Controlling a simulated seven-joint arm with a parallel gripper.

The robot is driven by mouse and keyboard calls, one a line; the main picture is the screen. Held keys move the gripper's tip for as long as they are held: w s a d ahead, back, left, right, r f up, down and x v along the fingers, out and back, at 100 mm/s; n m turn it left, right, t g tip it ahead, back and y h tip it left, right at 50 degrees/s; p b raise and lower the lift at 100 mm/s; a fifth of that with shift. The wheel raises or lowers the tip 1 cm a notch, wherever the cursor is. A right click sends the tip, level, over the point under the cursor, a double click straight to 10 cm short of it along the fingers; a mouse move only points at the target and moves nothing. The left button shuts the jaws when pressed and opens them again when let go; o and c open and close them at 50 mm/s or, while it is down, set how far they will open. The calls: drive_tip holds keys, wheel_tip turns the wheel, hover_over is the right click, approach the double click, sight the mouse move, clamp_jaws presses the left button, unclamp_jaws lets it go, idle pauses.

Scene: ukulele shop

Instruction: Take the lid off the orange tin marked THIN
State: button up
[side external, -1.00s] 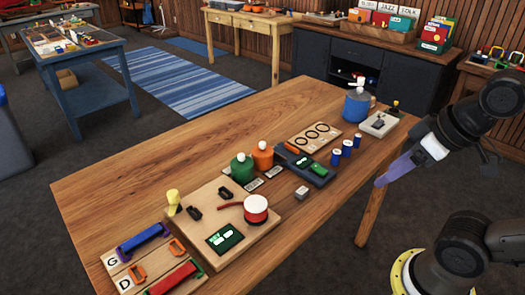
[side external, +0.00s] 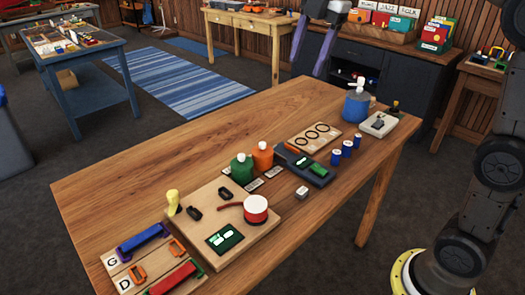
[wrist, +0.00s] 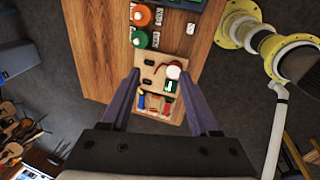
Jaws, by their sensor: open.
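The orange tin (side external: 262,159) stands upright on the wooden table, with a white knob on top, so its lid appears to be on. It also shows near the top edge of the wrist view (wrist: 142,17). Small cards (side external: 272,172) lie in front of the tins, their print too small to read. A similar green tin (side external: 242,170) stands just left of the orange one. My gripper (side external: 307,68) is open and empty, its purple fingers pointing down, high up and well apart from the tin. In the wrist view my fingers (wrist: 160,75) are wide apart.
A wooden board (side external: 204,205) with a red-and-white round container (side external: 256,209) lies left of the tins. A dark device (side external: 306,166), several blue cylinders (side external: 347,148) and a blue pot (side external: 357,104) stand to the right. The table's far left (side external: 130,170) is bare.

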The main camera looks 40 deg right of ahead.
drive_tip(key=w+d+f+n, duration=0.1)
drive_tip(key=w+f, duration=0.2)
drive_tip(key=w, duration=0.4)
drive_tip(key=g, duration=0.3)
hover_over(263, 143)
drive_tip(key=d, duration=0.1)
wheel_tip(263, 143, down, 20)
drive_tip(key=shift+y, duration=0.3)
drive_tip(key=shift+w+a+f, duration=0.1)
drive_tip(key=shift+a+f, duration=0.1)
drive_tip(key=shift+f, duration=1.35)
drive_tip(key=shift+a+f, duration=0.2)
drive_tip(key=shift+f, duration=1.35)
clamp_jaws()
